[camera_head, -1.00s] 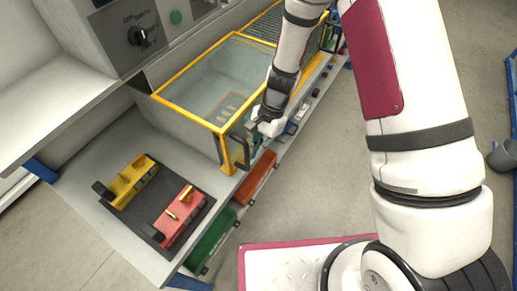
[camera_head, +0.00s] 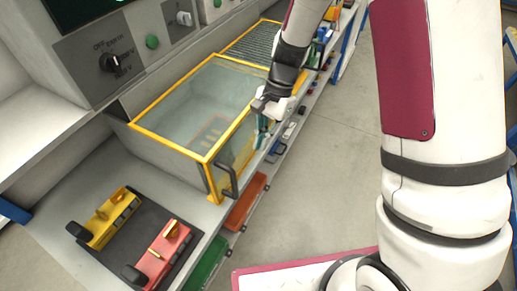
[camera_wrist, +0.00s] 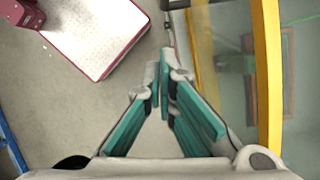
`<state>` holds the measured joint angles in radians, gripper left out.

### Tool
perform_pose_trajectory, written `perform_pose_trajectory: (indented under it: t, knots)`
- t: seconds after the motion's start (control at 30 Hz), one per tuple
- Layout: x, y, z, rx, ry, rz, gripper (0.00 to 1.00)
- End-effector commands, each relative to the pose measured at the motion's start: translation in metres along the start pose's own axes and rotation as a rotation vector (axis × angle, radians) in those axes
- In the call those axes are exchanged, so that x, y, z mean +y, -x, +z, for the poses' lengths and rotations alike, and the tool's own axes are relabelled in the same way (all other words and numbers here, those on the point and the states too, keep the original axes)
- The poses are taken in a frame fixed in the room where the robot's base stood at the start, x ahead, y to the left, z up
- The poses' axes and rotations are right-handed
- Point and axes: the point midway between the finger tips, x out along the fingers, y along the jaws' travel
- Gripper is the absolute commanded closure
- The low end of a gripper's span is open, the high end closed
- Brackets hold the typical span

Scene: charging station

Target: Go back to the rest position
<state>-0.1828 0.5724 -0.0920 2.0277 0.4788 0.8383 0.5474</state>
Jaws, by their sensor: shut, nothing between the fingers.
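My gripper (camera_head: 263,132) hangs in front of the right part of a glass box with yellow edges (camera_head: 172,140), apart from its handle as far as I can tell. In the wrist view its teal-padded fingers (camera_wrist: 165,75) come together at the tips with nothing between them. The box's yellow edge (camera_wrist: 267,70) runs along the right of the wrist view. My arm comes down from the upper right of the head view.
A yellow device (camera_head: 112,215) and a red device (camera_head: 163,255) lie on a dark mat on the bench. An orange bin (camera_head: 246,202) and a green bin (camera_head: 206,264) sit below the bench edge. Open floor (camera_head: 320,190) lies to the right.

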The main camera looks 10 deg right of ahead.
Motion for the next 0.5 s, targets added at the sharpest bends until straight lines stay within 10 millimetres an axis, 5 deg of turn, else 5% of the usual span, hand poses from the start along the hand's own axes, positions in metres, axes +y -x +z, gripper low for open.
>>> perform_pose_trajectory:
  t: [0.33, 0.5]
  knots:
    - [0.001, 0.011, 0.001, 0.007, 0.011, -0.006, 1.00]
    - [0.009, 0.049, 0.013, 0.058, 0.098, -0.045, 1.00]
